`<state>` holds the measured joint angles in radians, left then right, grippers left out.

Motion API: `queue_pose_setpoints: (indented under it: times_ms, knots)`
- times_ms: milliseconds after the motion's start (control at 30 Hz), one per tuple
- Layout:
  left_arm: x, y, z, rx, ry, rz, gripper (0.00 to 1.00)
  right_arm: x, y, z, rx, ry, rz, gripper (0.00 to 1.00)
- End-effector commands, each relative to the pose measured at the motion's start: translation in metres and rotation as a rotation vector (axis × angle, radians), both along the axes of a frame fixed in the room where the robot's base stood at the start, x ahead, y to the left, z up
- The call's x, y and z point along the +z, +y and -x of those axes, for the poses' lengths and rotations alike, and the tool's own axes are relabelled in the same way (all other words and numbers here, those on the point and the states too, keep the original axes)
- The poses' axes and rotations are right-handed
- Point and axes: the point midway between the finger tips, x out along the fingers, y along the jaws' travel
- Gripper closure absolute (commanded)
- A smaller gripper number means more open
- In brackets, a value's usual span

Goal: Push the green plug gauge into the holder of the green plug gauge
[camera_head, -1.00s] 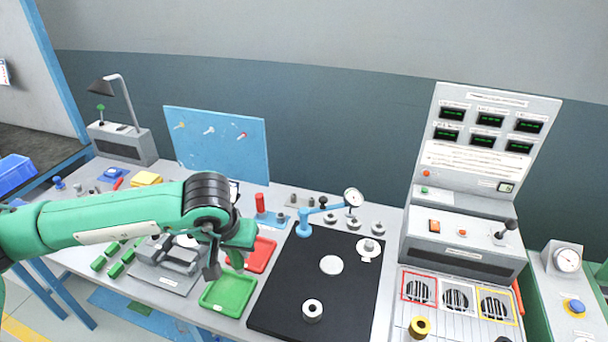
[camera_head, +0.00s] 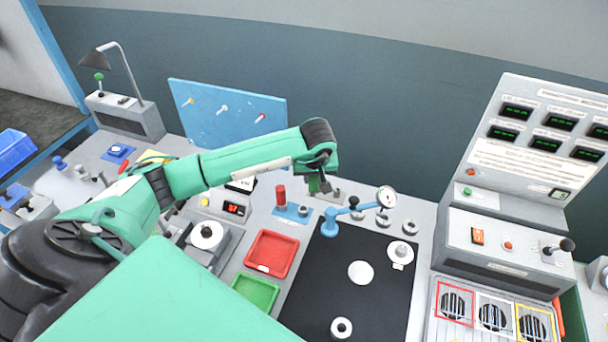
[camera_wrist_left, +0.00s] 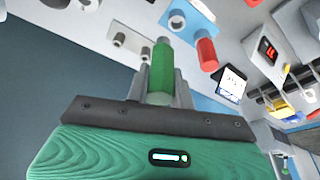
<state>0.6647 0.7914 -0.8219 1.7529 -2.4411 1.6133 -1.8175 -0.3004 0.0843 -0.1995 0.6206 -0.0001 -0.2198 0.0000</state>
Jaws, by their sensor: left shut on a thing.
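The green plug gauge (camera_wrist_left: 161,72) is between the fingers of my left gripper (camera_wrist_left: 160,95) in the left wrist view. In the head view my left gripper (camera_head: 322,186) is over the back of the bench, right of the red plug gauge (camera_head: 281,196); the green gauge is hard to make out there. The red gauge stands on a blue base (camera_head: 291,216) with a grey cylindrical holder (camera_head: 303,211) beside it. In the wrist view this grey holder (camera_wrist_left: 176,20) appears beyond the green gauge, apart from it. My right gripper is out of view.
A grey block with two round posts (camera_wrist_left: 130,42) is close by. A blue dial-gauge stand (camera_head: 330,226) is just right of the gripper, on the black mat (camera_head: 340,285). Red (camera_head: 270,253) and green (camera_head: 256,291) trays lie in front. A blue panel (camera_head: 225,115) stands behind.

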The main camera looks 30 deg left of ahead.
Motion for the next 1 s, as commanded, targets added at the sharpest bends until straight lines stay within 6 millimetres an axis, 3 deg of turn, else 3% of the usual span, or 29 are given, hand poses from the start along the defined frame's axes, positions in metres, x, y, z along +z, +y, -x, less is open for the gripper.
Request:
queue_pose_setpoints:
  times_ms: [100, 267, 667, 833, 1000]
  knots:
    - [-0.015, 0.018, 0.003, 0.065, 0.001, 0.001, 1.0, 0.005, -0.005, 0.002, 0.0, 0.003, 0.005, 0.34]
    - [-0.024, 0.03, 0.005, 0.103, -0.001, 0.001, 1.0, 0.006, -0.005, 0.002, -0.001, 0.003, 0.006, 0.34]
    - [-0.025, 0.03, 0.004, 0.106, -0.003, 0.001, 1.0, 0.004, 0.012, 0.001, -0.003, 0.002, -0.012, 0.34]
    - [-0.027, 0.03, 0.004, 0.106, -0.004, 0.0, 1.0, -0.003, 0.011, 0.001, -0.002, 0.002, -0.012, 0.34]
    - [-0.04, 0.03, 0.005, 0.105, -0.002, 0.001, 1.0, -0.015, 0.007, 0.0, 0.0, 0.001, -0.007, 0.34]
